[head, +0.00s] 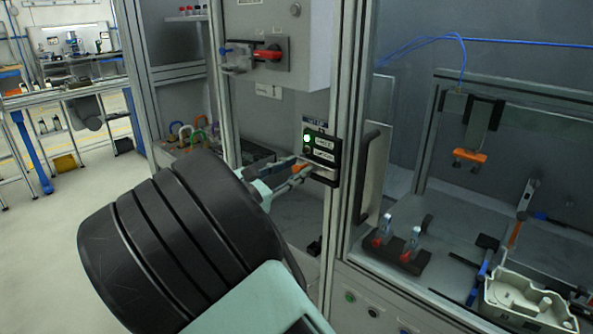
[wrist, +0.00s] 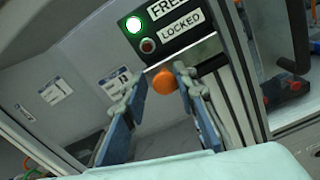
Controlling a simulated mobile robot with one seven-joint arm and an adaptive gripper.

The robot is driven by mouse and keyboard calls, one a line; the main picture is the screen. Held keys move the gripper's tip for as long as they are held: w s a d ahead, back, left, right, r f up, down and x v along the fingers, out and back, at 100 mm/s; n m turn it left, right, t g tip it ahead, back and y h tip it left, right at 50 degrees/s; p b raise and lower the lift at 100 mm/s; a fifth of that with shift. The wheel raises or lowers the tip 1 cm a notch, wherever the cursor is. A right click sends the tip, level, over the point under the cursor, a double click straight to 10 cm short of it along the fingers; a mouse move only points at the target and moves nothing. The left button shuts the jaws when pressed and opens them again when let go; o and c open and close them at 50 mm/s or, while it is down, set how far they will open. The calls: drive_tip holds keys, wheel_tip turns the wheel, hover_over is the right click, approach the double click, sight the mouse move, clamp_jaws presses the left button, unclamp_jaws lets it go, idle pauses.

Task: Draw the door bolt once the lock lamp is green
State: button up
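The lock lamp panel (head: 328,158) is a black box on the door post, and its FREE lamp (wrist: 133,25) glows green. The LOCKED lamp (wrist: 148,46) below it is dark. Under the panel is a metal strip (wrist: 187,57), with the door bolt's orange knob (wrist: 164,82) at its lower left. My gripper (head: 292,172) is at the bolt, open, with its blue-padded fingers on either side of the knob. The right finger looks closer to the knob; I cannot tell whether it touches. The rest of the bolt is mostly hidden.
A cabinet with a red rotary switch (head: 268,54) is above left. Behind the clear guard are a white casting (head: 528,300) and an orange-tipped tool (head: 470,156). Open floor lies at left.

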drive_tip(key=shift+o, duration=1.2)
drive_tip(key=shift+a, duration=0.1)
drive_tip(key=v, duration=1.2)
